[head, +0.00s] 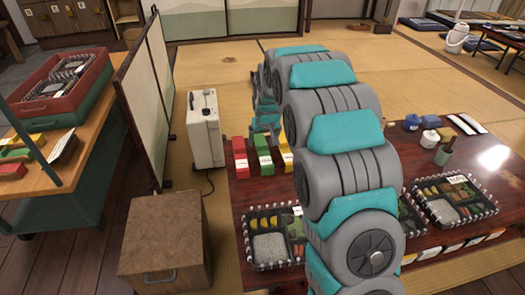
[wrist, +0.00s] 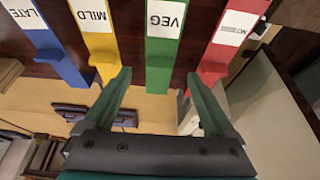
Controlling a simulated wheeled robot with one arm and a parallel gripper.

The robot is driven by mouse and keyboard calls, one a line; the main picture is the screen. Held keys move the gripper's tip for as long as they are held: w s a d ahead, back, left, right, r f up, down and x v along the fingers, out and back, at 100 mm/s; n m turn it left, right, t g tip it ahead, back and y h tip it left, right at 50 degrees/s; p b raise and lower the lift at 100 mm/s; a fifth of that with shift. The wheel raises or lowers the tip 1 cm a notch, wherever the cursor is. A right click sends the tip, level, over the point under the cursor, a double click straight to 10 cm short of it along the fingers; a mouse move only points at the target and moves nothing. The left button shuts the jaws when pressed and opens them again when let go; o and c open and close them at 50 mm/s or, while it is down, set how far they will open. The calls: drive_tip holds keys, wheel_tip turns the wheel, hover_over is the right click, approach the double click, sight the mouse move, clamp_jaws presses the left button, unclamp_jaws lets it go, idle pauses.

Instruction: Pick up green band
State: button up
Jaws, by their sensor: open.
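The green band (wrist: 163,45) with a white label reading VEG shows at the top of the wrist view, upside down, between a yellow band (wrist: 97,45) labelled MILD and a red band (wrist: 225,45). My gripper (wrist: 158,73) is open and empty in the wrist view. Its two fingers point toward the green band, one on either side of its lower end in the picture. I cannot tell whether they touch it. In the head view the green band (head: 262,152) lies on the dark table between the red and yellow ones; my arm hides the gripper there.
A blue band (wrist: 58,55) labelled LATE lies beyond the yellow one. Bento boxes (head: 268,246) stand at the dark table's (head: 415,172) front. A white case (head: 205,130) and a brown cabinet (head: 165,235) stand left. Coloured strips (head: 17,152) lie on the left cart.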

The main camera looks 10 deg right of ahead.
sight(262, 146)
drive_tip(key=x, duration=0.4)
drive_tip(key=shift+f, duration=0.2)
drive_tip(key=shift+c, duration=0.2)
drive_tip(key=c, duration=0.9)
drive_tip(key=shift+r, duration=0.1)
